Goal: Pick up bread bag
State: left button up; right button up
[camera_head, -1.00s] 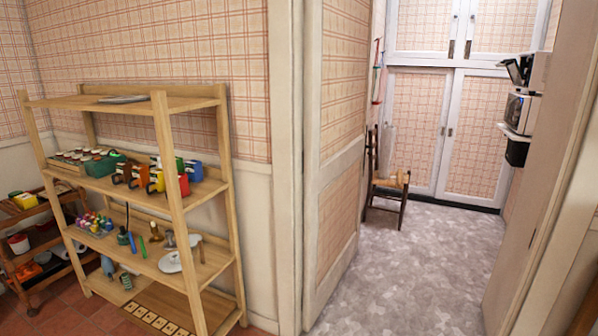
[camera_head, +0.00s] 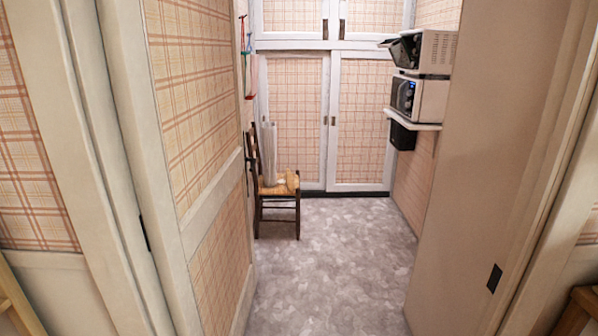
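I cannot make out a bread bag for certain. A small tan, rounded item (camera_head: 286,181) lies on the seat of a dark wooden chair (camera_head: 258,205) beyond the doorway. A pale, upright, greyish shape (camera_head: 268,155) shows at the chair's back; at this distance I cannot tell what either item is. Neither of my grippers is in view.
An open doorway lies ahead, between a plaid panelled door (camera_head: 205,150) on the left and a plain beige door (camera_head: 480,150) on the right. Grey floor (camera_head: 325,265) beyond is clear. Microwaves (camera_head: 425,97) sit on a wall shelf at right; tall cupboards (camera_head: 300,120) close the back.

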aim_at(268, 130)
jog(key=z, duration=0.35)
jog(key=i, duration=4)
jog(key=u, duration=0.6)
jog(key=i, duration=1.25)
jog(key=u, duration=0.4)
